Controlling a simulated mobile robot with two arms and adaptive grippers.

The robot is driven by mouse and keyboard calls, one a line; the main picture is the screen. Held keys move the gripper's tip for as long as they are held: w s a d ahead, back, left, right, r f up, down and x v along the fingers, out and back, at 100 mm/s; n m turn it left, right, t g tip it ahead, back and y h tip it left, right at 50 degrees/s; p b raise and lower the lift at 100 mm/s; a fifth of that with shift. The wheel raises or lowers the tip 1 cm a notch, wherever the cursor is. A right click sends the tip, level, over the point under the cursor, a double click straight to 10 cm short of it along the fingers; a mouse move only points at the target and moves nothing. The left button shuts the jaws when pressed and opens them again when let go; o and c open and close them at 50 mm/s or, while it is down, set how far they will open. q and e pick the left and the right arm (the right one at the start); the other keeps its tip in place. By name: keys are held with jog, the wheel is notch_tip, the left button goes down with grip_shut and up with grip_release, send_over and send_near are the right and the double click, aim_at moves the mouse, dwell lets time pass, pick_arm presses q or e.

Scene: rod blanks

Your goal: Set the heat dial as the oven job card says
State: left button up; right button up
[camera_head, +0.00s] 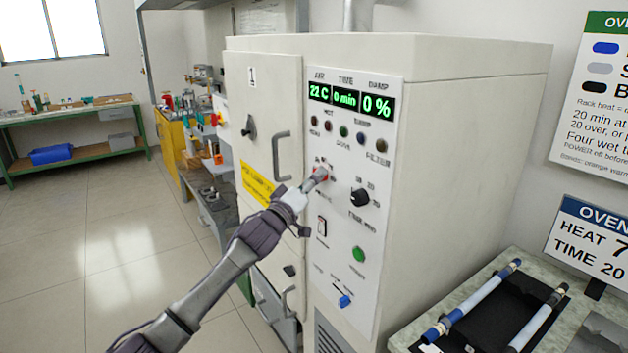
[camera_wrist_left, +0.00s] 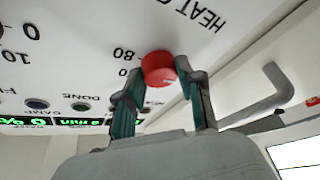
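The red heat dial (camera_wrist_left: 159,68) sits on the oven's control panel, with a HEAT label and an 80 mark close by in the left wrist view. My left gripper (camera_wrist_left: 163,78) has a fingertip against each side of it, shut on it. In the head view my left gripper (camera_head: 314,181) reaches the panel (camera_head: 338,255) and hides most of the dial. The oven job card (camera_head: 592,240) stands at the right, reading HEAT 7 and TIME 20, both cut off by the frame edge. My right gripper is out of view.
The display (camera_head: 346,98) reads 22 C, 0 min and 0 %. A black time knob (camera_head: 360,197), a rocker switch (camera_head: 322,226) and a green button (camera_head: 358,254) are close by. The oven door handle (camera_head: 280,157) is left of the panel.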

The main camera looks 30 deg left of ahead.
pick_arm(q)
jog(key=shift+c, duration=1.4)
jog(key=shift+f+m, duration=0.1)
jog(key=shift+m, duration=0.3)
jog(key=shift+w+a+r+n+g+h+b, duration=0.2)
jog(key=shift+n+g+h+b, duration=1.55)
jog(key=shift+n, duration=4.2)
jog(key=shift+a+f+n+g+h+b, duration=0.2)
jog(key=shift+n+g+h, duration=0.9)
jog(key=shift+n+h, duration=3.25)
jog(key=shift+w+a+r+n+g+h+b, duration=0.1)
jog(key=shift+a+r+n+g+h+b, duration=0.75)
jog(key=shift+n, duration=6.75)
jog(key=shift+d+f+g+y+b, duration=0.3)
jog(key=shift+d+f+g+y, duration=0.2)
jog(key=shift+f+g, duration=0.2)
